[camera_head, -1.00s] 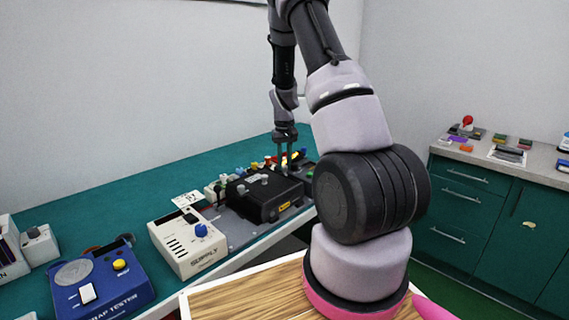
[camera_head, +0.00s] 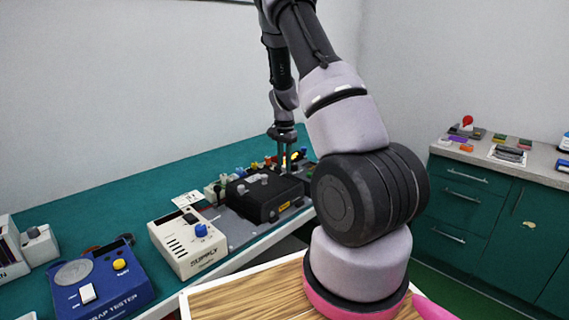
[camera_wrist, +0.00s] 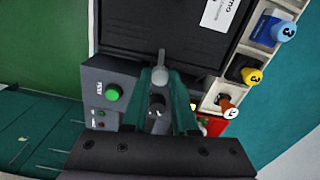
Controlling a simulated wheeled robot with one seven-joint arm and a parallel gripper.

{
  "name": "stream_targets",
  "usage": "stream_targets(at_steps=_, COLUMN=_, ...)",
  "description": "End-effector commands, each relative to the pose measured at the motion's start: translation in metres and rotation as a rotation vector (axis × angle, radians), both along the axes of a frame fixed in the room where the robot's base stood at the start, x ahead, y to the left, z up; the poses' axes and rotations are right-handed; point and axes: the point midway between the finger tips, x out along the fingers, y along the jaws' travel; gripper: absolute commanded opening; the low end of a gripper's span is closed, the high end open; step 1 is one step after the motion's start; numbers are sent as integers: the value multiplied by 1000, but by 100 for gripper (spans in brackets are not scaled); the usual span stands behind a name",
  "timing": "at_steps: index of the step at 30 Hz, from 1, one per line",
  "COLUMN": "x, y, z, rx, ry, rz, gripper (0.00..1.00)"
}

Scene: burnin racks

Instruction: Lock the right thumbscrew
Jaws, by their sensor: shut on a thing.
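The black unit (camera_head: 265,197) sits in the row of gear on the teal bench. In the wrist view its dark ribbed top (camera_wrist: 158,42) fills the upper middle. A small grey thumbscrew (camera_wrist: 160,72) stands at its near edge. My gripper (camera_wrist: 161,82) has its two teal-looking fingers on either side of this thumbscrew and is shut on it. In the head view my gripper (camera_head: 286,170) points down at the far right end of the black unit; the fingertips and thumbscrew are too small to make out there.
A grey panel with a green button (camera_wrist: 112,92) lies left of the fingers. Blue, yellow and orange numbered knobs (camera_wrist: 252,75) line the right side. In the head view a supply box (camera_head: 187,244) and a blue strap tester (camera_head: 100,281) stand nearer.

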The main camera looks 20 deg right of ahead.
Motion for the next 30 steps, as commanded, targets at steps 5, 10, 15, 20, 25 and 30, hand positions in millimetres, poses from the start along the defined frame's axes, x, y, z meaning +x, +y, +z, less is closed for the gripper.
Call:
stream_targets(at_steps=5, x=0, y=0, z=0, rx=0, ry=-1, rz=-83, gripper=0)
stream_targets(at_steps=10, x=0, y=0, z=0, rx=0, ry=-1, rz=-129, gripper=0)
stream_targets(at_steps=15, x=0, y=0, z=0, rx=0, ry=-1, rz=-145, gripper=0)
stream_targets(at_steps=20, x=0, y=0, z=0, rx=0, ry=-1, rz=-148, gripper=0)
stream_targets(at_steps=25, x=1, y=0, z=0, rx=0, ry=-1, rz=-147, gripper=0)
stream_targets(at_steps=30, x=0, y=0, z=0, rx=0, ry=-1, rz=-147, gripper=57)
